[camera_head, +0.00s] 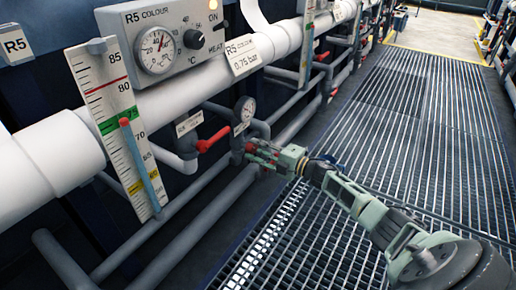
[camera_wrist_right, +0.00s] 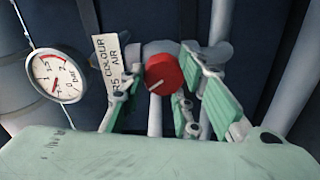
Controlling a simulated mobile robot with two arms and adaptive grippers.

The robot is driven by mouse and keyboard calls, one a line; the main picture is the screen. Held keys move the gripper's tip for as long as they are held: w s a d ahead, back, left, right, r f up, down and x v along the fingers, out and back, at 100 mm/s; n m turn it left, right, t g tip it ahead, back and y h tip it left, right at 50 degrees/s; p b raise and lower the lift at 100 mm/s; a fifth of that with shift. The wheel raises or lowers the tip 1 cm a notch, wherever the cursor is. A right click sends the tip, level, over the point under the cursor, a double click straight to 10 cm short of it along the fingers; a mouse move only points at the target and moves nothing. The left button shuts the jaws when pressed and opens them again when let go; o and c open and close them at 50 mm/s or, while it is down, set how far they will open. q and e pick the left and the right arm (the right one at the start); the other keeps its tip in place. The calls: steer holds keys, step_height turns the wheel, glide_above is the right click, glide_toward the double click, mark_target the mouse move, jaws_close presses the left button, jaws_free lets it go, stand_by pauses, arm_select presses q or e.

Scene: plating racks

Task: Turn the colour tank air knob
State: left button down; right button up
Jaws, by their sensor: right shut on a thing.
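The colour tank air knob (camera_wrist_right: 164,74) is red and round with a pale pointer line. In the right wrist view it sits between the green-padded fingers of my right gripper (camera_wrist_right: 172,92), beside a tag reading "R5 COLOUR AIR" (camera_wrist_right: 110,62). My right gripper (camera_head: 262,153) is shut on the knob; in the head view the fingers largely hide it. A round dial gauge marked "bar" (camera_wrist_right: 60,77) is left of the knob; in the head view the gauge (camera_head: 245,109) stands just above the gripper. My left gripper is not in view.
A red-handled valve (camera_head: 212,140) is close left of the gripper. White and grey pipes, a level scale (camera_head: 113,110) and the "R5 COLOUR" heat box (camera_head: 172,40) fill the left. The grated walkway (camera_head: 420,120) at the right is clear apart from my arm.

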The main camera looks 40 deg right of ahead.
steer(key=shift+w+r, duration=0.15)
steer(key=shift+r, duration=0.35)
steer(key=o, duration=1)
steer(key=shift+a+f, duration=0.1)
steer(key=shift+f, duration=0.1)
steer(key=v, duration=1.2)
steer(key=shift+o, duration=0.4)
